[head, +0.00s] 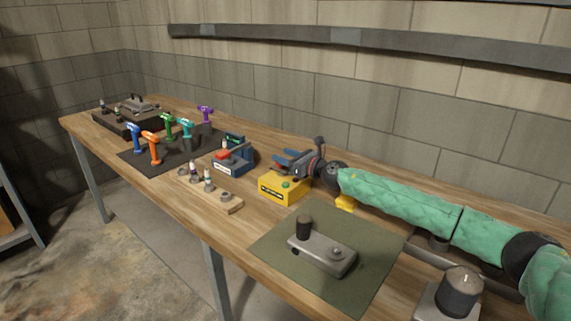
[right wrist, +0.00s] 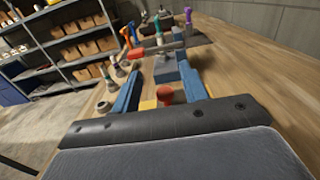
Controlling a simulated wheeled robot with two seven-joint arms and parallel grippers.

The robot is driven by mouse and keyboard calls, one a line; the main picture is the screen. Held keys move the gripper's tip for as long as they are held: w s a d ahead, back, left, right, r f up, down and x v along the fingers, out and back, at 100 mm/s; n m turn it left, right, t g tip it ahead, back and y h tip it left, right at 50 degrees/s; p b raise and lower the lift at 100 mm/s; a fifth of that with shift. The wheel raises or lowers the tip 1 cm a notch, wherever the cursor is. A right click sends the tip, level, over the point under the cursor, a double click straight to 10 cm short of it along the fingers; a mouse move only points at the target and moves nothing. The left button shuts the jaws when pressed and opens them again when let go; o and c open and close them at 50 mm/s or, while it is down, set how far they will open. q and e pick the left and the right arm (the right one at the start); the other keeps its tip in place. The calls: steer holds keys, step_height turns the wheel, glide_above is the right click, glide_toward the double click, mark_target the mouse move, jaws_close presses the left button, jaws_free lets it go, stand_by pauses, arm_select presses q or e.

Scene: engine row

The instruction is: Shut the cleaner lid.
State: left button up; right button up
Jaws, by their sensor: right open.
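The cleaner appears to be the small blue-grey box (head: 233,161) with a red part on it, near the middle of the bench in the head view. A dark teal panel, which looks like its raised lid (head: 235,141), stands up at its back. The box also shows ahead in the right wrist view (right wrist: 167,70). My right gripper (head: 279,164) is open and empty, to the right of the box and apart from it. Its two blue fingers (right wrist: 162,88) point toward the box in the wrist view. My left gripper is out of view.
A yellow box (head: 284,190) with a green button sits just below my right gripper. A red knob (right wrist: 165,94) shows between the fingers. Coloured drills stand on a dark mat (head: 146,166).

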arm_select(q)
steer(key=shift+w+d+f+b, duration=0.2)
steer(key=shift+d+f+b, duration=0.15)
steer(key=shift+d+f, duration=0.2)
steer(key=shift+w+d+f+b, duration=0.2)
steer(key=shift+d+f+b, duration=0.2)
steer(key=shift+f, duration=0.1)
arm_select(e)
steer(key=s+d+r, duration=0.5)
steer(key=d+r, duration=0.2)
steer(key=d, duration=0.3)
steer(key=shift+s+r, duration=0.15)
steer(key=shift+s, duration=0.1)
steer(key=shift+d, duration=0.15)
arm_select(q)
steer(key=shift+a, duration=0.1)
